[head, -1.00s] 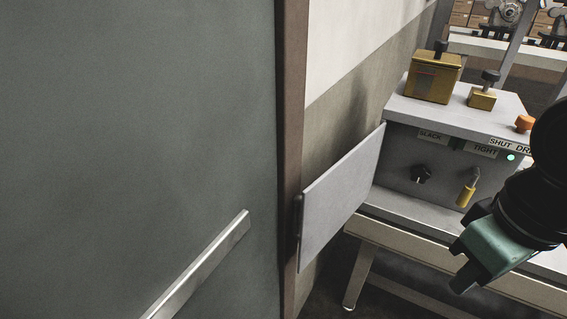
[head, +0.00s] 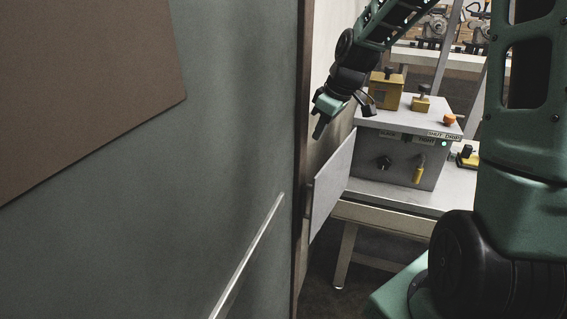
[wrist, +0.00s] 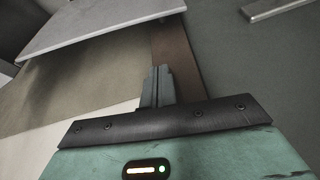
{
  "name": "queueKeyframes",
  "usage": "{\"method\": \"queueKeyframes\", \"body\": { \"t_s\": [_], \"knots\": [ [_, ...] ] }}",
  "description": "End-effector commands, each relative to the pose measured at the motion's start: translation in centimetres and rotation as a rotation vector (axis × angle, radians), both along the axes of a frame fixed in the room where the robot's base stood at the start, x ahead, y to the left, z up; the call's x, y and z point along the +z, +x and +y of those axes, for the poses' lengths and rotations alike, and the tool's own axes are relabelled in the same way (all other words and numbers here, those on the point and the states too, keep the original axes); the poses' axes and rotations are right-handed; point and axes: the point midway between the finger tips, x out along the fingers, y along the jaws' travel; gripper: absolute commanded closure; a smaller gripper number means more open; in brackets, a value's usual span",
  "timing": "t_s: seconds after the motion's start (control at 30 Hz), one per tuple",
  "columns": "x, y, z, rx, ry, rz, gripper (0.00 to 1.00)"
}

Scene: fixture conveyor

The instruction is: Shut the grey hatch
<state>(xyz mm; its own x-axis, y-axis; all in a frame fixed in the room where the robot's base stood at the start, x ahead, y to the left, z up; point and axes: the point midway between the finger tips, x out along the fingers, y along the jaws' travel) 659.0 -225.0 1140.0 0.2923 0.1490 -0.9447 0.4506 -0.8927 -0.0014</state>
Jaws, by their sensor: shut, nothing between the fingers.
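The grey hatch (head: 331,188) is a flat panel standing open at the left side of the grey box (head: 402,155). It swings out from the box's front left edge toward the doorway, and a small dark handle is at its near edge. In the wrist view the hatch (wrist: 105,22) crosses the top left, apart from the fingers. My gripper (head: 319,131) is above the hatch in the head view, pointing down, beside the wall. Its fingers (wrist: 158,87) are together and empty.
A green-grey door or wall panel (head: 235,120) with a metal bar (head: 247,255) fills the left. A brown post (head: 301,150) stands close to the hatch. The box has a dark knob (head: 384,162) and a yellow lever (head: 418,170), and sits on a bench (head: 400,198).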

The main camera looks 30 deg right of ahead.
Motion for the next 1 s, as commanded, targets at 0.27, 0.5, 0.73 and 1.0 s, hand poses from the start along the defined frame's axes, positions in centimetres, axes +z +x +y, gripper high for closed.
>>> {"method": "queueKeyframes", "body": {
  "t_s": [0.27,0.5,0.73,1.0],
  "knots": [
    [-2.4,0.8,0.1,0.0,0.003,0.001,1.0],
    [-6.8,2.2,0.9,0.001,0.003,0.001,1.0],
    [-9.1,2.2,0.6,-0.008,0.0,-0.001,1.0],
    [-9.3,-0.3,-0.6,-0.005,0.001,-0.002,1.0]
  ]
}}
